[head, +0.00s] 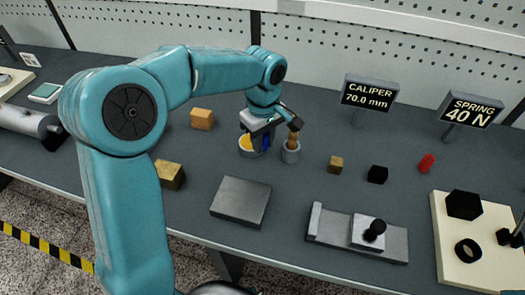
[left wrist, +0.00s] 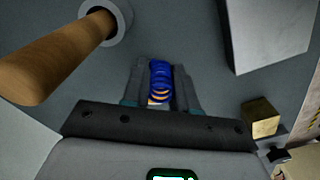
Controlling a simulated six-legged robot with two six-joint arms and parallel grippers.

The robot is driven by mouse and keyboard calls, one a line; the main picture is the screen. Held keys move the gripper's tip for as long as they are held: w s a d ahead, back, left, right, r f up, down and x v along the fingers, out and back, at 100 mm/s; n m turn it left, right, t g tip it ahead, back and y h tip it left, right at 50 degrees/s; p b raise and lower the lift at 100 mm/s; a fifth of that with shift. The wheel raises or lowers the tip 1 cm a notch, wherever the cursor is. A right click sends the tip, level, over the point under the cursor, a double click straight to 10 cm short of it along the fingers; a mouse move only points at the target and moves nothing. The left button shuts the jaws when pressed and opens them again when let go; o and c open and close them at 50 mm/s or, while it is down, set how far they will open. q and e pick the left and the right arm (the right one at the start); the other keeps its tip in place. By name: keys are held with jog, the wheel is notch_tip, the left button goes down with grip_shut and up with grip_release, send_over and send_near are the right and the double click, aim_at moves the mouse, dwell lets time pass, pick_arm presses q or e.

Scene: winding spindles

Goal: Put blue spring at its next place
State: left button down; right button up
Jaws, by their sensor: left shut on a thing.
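My left gripper (head: 264,138) hangs over the middle of the bench. It is shut on the blue spring (head: 267,142), which is mostly hidden by the fingers in the head view. In the left wrist view the blue spring (left wrist: 160,78) shows its coils between the two fingers of my left gripper (left wrist: 162,82). My right gripper is not in view.
A grey cup (head: 291,155) holding a wooden handle (head: 294,137) stands close right of the gripper. A grey slab (head: 240,203) lies in front. A red spring (head: 427,162), a black cube (head: 378,174) and a brass cube (head: 336,164) are to the right. CALIPER (head: 369,94) and SPRING (head: 471,110) signs stand behind.

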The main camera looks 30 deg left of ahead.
pick_arm(q)
jog(key=shift+s+f, duration=0.1)
jog(key=shift+f, duration=2)
jog(key=shift+f+b, duration=0.25)
jog(key=shift+b, duration=0.1)
jog(key=c, duration=0.9)
grip_release()
jog(key=shift+r, duration=0.1)
